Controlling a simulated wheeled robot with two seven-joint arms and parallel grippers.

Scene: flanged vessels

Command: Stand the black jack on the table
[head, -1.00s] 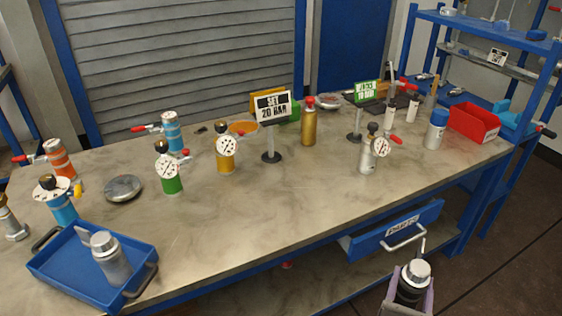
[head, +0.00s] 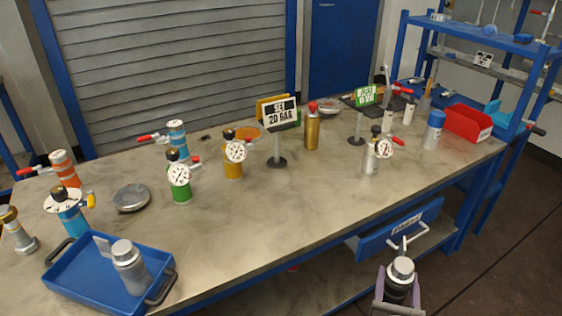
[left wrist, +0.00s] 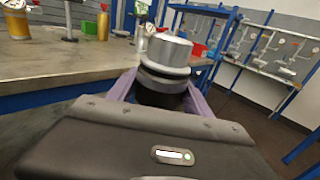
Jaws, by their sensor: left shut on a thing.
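My left gripper (head: 397,287) is shut on the black jack (head: 401,270), which has a dark body and a silver cap. The jack is held roughly upright in front of the table's front edge, by the drawer and clear of the tabletop. In the left wrist view the silver top of the jack (left wrist: 166,52) stands between the purple fingers of the gripper (left wrist: 160,92); its lower part is hidden. The table (head: 285,205) has a worn grey top. My right gripper is not in view.
A blue tray (head: 82,283) holding a silver cylinder (head: 130,268) sits at front left. A gauged silver vessel (head: 371,157), a green sign (head: 365,97) and a red bin (head: 468,121) stand at right. An open blue drawer (head: 385,240) juts out. The front middle of the tabletop is clear.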

